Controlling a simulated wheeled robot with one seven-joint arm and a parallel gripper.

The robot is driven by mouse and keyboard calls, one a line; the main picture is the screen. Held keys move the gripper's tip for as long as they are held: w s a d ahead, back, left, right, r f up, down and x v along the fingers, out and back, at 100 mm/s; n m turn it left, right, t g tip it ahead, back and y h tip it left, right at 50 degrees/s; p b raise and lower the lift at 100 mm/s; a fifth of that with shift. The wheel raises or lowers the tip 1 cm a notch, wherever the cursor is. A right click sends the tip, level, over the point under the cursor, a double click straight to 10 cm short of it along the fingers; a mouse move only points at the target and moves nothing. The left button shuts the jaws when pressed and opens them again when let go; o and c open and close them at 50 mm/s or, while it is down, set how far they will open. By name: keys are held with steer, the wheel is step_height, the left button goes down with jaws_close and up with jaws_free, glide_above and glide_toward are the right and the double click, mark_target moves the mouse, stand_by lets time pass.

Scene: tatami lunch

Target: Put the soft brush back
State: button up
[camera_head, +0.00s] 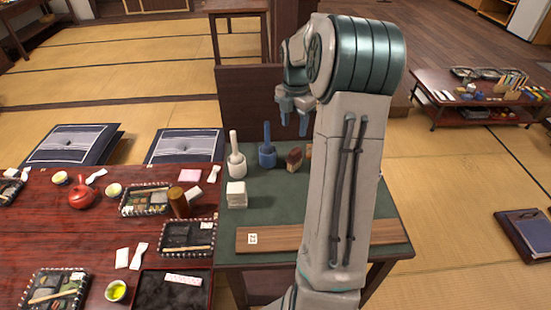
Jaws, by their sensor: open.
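On the green-topped side table (262,205) stands a brown brush-like object (294,158) with a dark reddish block; it may be the soft brush, but it is too small to be sure. A blue holder with an upright handle (267,149) stands to its left, and a white one (236,160) stands further left. My gripper (293,110) is open and appears empty, above and behind these objects in the picture. My arm hides the table's middle right, including most of a brown item at its edge.
A long wooden board (275,239) with a white label lies along the table's front. A white block stack (236,194) stands at the left. The red lunch table (50,225) adjoins on the left, with trays and a red teapot (81,194).

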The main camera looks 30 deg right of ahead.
steer(key=s+a+r+m+t, duration=0.1)
steer(key=s+a+r+m, duration=0.2)
steer(key=s+a+m, duration=0.35)
steer(key=s+a+r+m, duration=0.3)
steer(key=a+m, duration=0.1)
steer(key=a, duration=0.5)
steer(key=s+a+f+m+t, duration=0.1)
steer(key=s+a+f+m, duration=0.1)
steer(key=s+a+m, duration=0.6)
steer(key=s+m, duration=0.2)
steer(key=s, duration=0.3)
steer(key=shift+a+m+t, duration=0.35)
steer(key=shift+t, duration=0.05)
